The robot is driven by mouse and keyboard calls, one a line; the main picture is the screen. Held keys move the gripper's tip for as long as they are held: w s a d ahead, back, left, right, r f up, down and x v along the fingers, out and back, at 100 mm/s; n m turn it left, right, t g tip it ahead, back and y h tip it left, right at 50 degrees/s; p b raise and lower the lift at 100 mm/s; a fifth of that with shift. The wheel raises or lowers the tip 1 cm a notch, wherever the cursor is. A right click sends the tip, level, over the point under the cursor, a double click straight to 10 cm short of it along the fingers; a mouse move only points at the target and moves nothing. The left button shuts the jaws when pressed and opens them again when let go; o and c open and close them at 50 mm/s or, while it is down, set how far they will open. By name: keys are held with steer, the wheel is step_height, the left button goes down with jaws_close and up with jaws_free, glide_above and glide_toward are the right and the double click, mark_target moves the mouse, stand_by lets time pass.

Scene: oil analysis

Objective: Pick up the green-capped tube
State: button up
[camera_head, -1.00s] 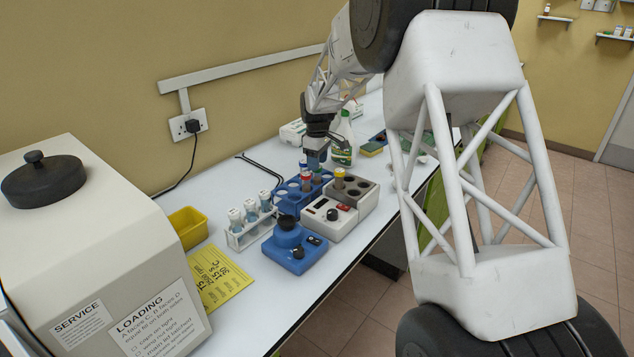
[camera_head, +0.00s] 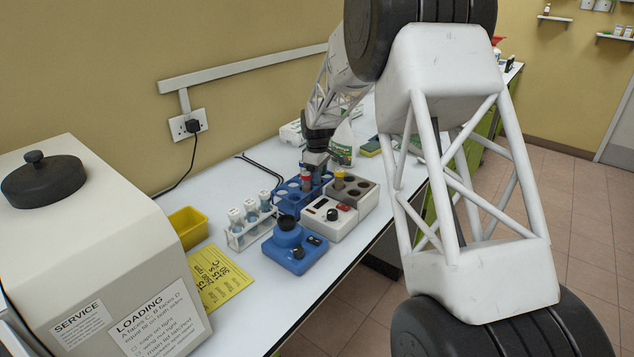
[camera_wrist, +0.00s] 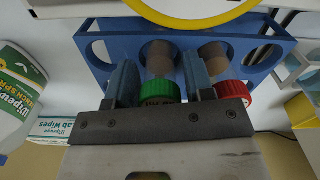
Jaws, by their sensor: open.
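The green-capped tube (camera_wrist: 160,90) stands in the blue rack (camera_wrist: 263,70), seen in the wrist view. My gripper (camera_wrist: 162,78) is open, with one finger on each side of the green cap. I cannot tell if either finger touches it. A red-capped tube (camera_wrist: 232,90) stands in the same rack, just right of the right finger. In the head view my gripper (camera_head: 315,162) is down at the blue rack (camera_head: 287,195), and the green cap is hidden there. The red cap (camera_head: 306,178) shows in front of it.
A grey block with a yellow-capped tube (camera_head: 339,175) stands right of the rack. A white rack with several tubes (camera_head: 251,228) and a blue device (camera_head: 295,248) are nearer. A spray bottle (camera_head: 342,147) stands behind; it also shows in the wrist view (camera_wrist: 16,88).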

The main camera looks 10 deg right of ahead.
steer(key=c, duration=0.7)
steer(key=shift+r, duration=0.1)
steer(key=shift+r, duration=4.95)
